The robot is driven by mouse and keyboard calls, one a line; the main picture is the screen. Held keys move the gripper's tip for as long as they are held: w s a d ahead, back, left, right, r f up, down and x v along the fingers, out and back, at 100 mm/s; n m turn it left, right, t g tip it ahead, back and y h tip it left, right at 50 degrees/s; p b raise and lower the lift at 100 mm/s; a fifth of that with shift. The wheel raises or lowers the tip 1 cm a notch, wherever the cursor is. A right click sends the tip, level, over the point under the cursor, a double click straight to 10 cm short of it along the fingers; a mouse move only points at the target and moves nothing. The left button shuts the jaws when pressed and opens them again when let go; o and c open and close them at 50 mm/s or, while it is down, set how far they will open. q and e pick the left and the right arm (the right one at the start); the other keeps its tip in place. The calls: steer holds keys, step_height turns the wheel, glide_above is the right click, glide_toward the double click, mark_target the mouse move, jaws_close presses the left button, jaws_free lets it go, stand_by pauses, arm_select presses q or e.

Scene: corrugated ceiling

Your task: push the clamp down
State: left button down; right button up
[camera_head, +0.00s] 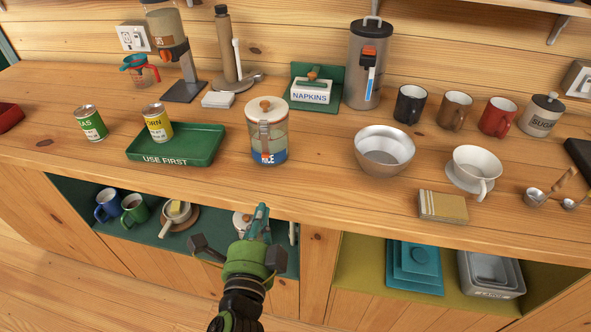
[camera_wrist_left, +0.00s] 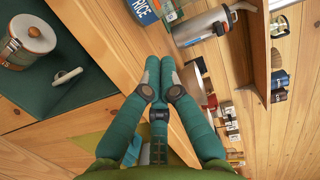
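A clear jar labelled RICE (camera_head: 268,142) with a cream lid and orange knob stands near the counter's front edge. A metal clamp (camera_head: 265,130) with an orange-brown lower part runs down the jar's front; I cannot tell whether it is fastened. In the left wrist view, only part of the blue RICE label (camera_wrist_left: 145,9) shows at the top edge. My left gripper (camera_head: 259,217) is below and in front of the jar, apart from it. Its two green fingers (camera_wrist_left: 160,68) lie together with nothing between them. My right gripper is not in view.
A green USE FIRST tray (camera_head: 178,158) is left of the jar, and a steel bowl (camera_head: 384,151) is right. The counter edge is just beyond my gripper. A similar jar (camera_wrist_left: 28,40) stands in the open shelf below. Counter in front of the jar is clear.

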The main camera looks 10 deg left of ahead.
arm_select(q)
steer(key=p, duration=0.3)
glide_toward(265, 146)
steer(key=shift+y, duration=0.3)
steer(key=w+f, duration=0.2)
steer(key=w, duration=0.1)
steer(key=w+f, duration=0.1)
steer(key=shift+w+a, duration=0.1)
steer(key=shift+w, duration=0.15)
steer(key=shift+w+a+f, duration=0.1)
steer(key=shift+w, duration=0.35)
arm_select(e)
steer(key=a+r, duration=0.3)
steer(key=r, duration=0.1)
arm_select(q)
steer(key=shift+f, duration=0.1)
steer(key=w+b, duration=0.1)
steer(key=b, duration=0.3)
steer(key=shift+w+f+t, duration=0.1)
steer(key=shift+f+t, duration=0.2)
steer(key=shift+f, duration=0.1)
steer(key=shift+w+r, duration=0.1)
steer(key=shift+a+r, duration=0.1)
steer(key=shift+r, duration=0.1)
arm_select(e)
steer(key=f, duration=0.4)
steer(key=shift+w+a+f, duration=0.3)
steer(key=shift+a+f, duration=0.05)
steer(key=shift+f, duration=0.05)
